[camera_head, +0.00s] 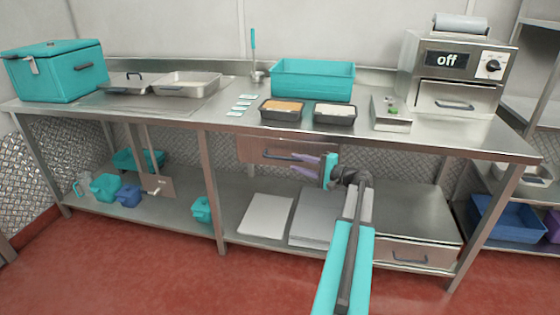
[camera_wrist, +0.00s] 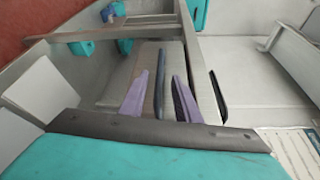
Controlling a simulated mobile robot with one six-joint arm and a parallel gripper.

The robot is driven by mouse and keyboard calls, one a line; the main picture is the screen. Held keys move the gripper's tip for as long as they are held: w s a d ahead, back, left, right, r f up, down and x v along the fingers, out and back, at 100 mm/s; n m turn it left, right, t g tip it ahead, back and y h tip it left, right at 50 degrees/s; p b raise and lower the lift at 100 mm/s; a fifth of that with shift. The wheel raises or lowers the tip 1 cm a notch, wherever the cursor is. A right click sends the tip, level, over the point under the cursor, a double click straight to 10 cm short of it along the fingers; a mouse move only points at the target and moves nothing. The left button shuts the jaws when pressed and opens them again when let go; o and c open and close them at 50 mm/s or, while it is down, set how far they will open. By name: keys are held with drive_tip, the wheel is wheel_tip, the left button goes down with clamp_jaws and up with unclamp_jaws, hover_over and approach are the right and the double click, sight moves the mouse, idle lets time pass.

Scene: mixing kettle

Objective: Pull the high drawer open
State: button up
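The high drawer (camera_head: 252,152) hangs under the tabletop, left of centre in the head view, and looks shut. Its dark bar handle (camera_head: 278,156) runs across its front; the right part is hidden behind my gripper. My gripper (camera_head: 302,164), with purple fingers, reaches in from the right at the handle. In the wrist view, the handle (camera_wrist: 160,82) shows as a dark bar between the two fingers of my gripper (camera_wrist: 161,98). The fingers are apart, one on each side of the bar, with narrow gaps visible. The drawer front (camera_wrist: 145,62) lies behind them.
The steel tabletop (camera_head: 225,122) overhangs just above my gripper. A lower drawer unit (camera_head: 405,252) and grey flat slabs (camera_head: 265,214) sit on the shelf below. A teal bin (camera_head: 312,80), two food trays and a machine marked "off" (camera_head: 455,72) stand on top. Red floor in front is clear.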

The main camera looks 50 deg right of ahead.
sight(285, 159)
drive_tip(key=w, duration=0.2)
drive_tip(key=w+a, duration=0.1)
drive_tip(key=w, duration=0.4)
drive_tip(key=shift+w+a+f, duration=0.15)
drive_tip(key=shift+w+f, duration=0.15)
drive_tip(key=shift+w, duration=0.05)
drive_tip(key=shift+c, duration=0.5)
clamp_jaws()
